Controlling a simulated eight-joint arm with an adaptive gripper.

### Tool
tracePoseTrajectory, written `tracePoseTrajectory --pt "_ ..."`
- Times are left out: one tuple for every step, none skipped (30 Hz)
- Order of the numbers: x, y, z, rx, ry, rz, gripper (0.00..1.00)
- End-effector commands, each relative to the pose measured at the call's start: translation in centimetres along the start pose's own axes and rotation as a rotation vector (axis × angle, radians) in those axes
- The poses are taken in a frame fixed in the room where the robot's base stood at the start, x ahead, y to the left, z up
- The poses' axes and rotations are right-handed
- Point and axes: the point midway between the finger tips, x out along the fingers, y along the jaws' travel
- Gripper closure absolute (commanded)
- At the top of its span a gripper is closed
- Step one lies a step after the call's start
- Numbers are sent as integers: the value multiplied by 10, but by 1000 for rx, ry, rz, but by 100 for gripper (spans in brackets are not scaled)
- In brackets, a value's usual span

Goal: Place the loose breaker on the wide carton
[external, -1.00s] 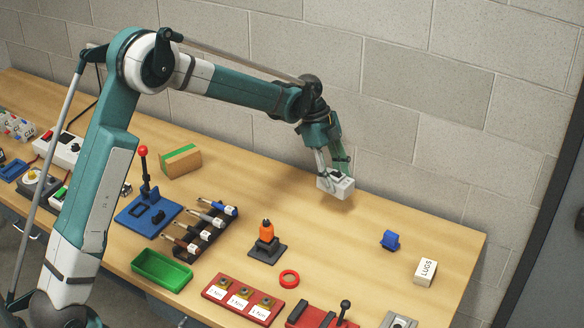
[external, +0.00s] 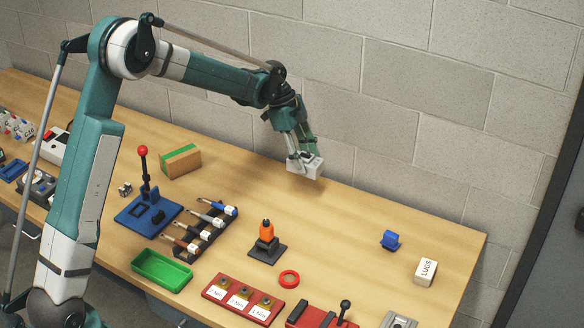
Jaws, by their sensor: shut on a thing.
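My gripper (external: 302,153) is shut on the loose breaker (external: 304,170), a small pale block with a dark part on top. It holds the breaker above the back of the bench, near the wall. The fingers cover part of the breaker. The wide carton (external: 183,163), a brown box with a green stripe on top, sits at the back of the bench, well to the left of my gripper. Nothing rests on its top.
A blue base with a red-knobbed lever (external: 146,190) stands in front of the carton. A rack of handled tools (external: 207,228) and an orange-topped fixture (external: 267,240) stand further forward. A white LUGS box (external: 425,268) and a blue part (external: 390,239) are at right. Bench between gripper and carton is clear.

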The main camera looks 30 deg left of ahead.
Motion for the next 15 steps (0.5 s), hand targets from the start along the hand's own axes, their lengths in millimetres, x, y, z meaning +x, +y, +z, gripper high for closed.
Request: tracePoseTrajectory --pt "-11 -2 16 -26 0 -11 81" --pt "-16 -3 25 -40 0 -17 81" --pt "-23 -4 36 -60 0 -25 81" --pt "-28 -4 45 -75 0 -32 81" --pt "-32 -5 53 -90 0 -37 81" --pt "-39 -5 64 -109 -1 -46 81" --pt "-44 -6 73 -123 -1 -52 81" --pt "-48 -6 81 -137 -1 -58 81" --pt "-55 -6 93 -157 -1 -66 81" --pt "-60 -6 101 -172 -1 -71 81" --pt "-64 -5 109 -186 -1 -77 81" --pt "-71 -5 121 -206 -1 -85 81" --pt "-76 -4 129 -219 -1 -91 81" --pt "-81 -4 138 -234 -1 -97 81" --pt "-87 -3 149 -253 -1 -104 81"
